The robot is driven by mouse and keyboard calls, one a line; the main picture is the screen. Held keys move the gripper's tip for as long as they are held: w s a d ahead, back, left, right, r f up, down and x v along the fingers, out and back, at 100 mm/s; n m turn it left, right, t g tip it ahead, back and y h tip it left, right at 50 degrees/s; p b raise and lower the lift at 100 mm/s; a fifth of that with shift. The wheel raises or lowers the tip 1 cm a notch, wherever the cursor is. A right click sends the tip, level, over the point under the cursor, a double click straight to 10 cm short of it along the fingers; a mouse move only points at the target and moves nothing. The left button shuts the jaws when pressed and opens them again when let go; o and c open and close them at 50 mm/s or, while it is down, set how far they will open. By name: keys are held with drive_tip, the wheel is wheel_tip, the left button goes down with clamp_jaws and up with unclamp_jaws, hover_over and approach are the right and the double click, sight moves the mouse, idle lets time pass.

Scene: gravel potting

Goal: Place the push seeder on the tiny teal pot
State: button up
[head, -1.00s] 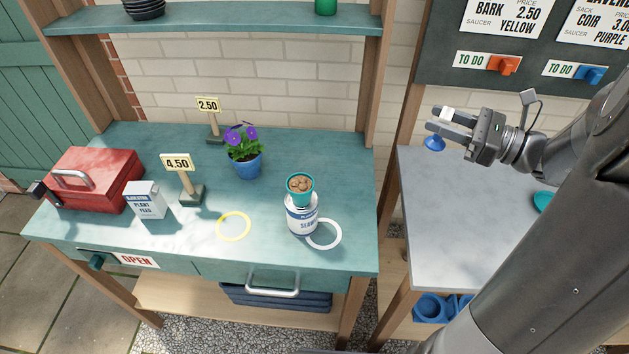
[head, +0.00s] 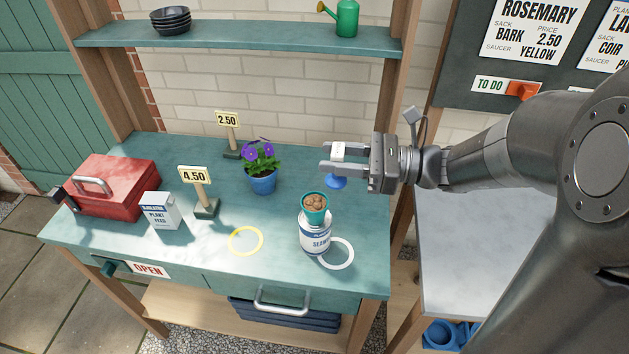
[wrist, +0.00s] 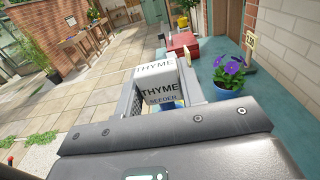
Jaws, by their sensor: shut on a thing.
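My gripper (head: 324,157) is shut on the push seeder (head: 337,182). The seeder has a white top and a blue lower end. In the wrist view the seeder (wrist: 158,88) shows between the fingers, with the words THYME SEEDER on it. The tiny teal pot (head: 315,216), filled with brown pebble-like material, stands on a white and blue tin (head: 315,236) near the bench's front right. The seeder is held in the air, above and slightly right of the pot in the head view, apart from it.
A purple-flowered blue pot (head: 263,183), price signs (head: 207,207), a plant feed box (head: 160,212) and a red toolbox (head: 117,185) stand on the teal bench.

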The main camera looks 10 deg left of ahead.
drive_tip(key=a+f, duration=0.1)
drive_tip(key=a, duration=0.1)
drive_tip(key=a+f, duration=0.1)
drive_tip(key=a, duration=0.1)
drive_tip(key=shift+w+a+f, duration=0.1)
drive_tip(key=shift+f, duration=2.15)
drive_tip(key=o, duration=1)
drive_tip(key=shift+f, duration=0.1)
